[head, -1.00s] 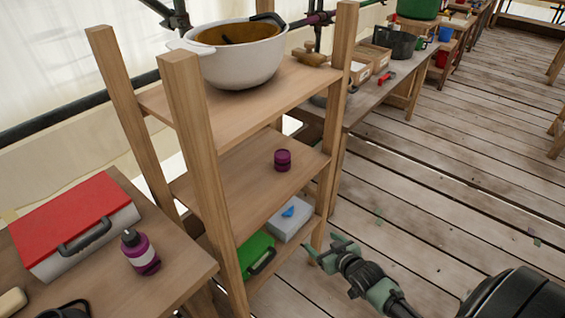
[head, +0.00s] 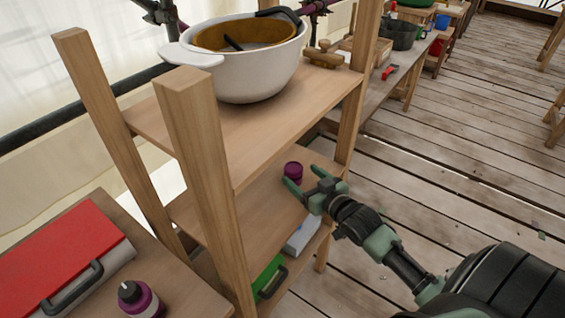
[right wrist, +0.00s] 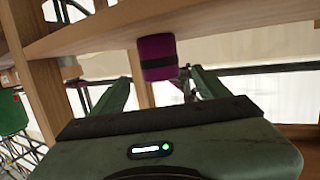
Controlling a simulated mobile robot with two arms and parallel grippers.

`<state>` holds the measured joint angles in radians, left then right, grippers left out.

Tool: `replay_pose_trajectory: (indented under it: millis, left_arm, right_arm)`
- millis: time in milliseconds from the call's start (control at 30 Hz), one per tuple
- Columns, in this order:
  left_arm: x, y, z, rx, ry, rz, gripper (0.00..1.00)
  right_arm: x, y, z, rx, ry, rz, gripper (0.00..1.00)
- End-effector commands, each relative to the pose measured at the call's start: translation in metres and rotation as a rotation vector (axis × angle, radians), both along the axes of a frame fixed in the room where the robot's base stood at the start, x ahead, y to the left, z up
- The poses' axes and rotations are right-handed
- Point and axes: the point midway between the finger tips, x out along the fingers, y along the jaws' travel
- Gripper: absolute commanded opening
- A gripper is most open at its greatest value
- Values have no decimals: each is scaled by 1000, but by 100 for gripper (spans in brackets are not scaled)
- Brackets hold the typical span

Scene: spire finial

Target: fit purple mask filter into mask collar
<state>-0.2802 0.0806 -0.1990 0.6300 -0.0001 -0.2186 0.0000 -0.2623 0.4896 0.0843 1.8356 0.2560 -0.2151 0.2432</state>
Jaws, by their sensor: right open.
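The purple mask filter (head: 293,170) is a small purple cylinder with a dark band, standing on the middle shelf (head: 262,211) of the wooden rack. It also shows in the right wrist view (right wrist: 157,57), where the picture is turned over and the shelf lies at the top. My right gripper (head: 304,178) is open at the shelf's right edge, its fingers pointing at the filter. In the wrist view the filter appears in the gap between the fingers; I cannot tell whether they touch it. I cannot make out the mask collar. My left gripper is not in view.
The rack's wooden posts (head: 203,180) and top shelf (head: 258,120) frame the middle shelf. A white pot (head: 252,78) stands on top. A green case (head: 268,275) sits on the bottom shelf. A red-lidded box (head: 62,255) and purple bottle (head: 138,300) stand on the left table.

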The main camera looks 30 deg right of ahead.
Motion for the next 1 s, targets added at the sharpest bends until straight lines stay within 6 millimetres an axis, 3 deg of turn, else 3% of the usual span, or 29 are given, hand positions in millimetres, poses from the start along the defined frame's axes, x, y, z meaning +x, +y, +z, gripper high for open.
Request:
replay_pose_trajectory:
  millis: [167,467,700,967,1000]
  left_arm:
    - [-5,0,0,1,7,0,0]
    - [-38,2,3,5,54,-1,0]
    - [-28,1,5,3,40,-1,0]
    - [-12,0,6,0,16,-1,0]
    - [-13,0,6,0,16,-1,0]
  right_arm:
    - [9,0,-2,0,0,0,76]
    - [46,1,-7,1,0,-1,76]
    - [75,1,-14,1,1,0,76]
    - [77,2,-15,0,2,0,76]
    - [77,2,-15,0,2,0,64]
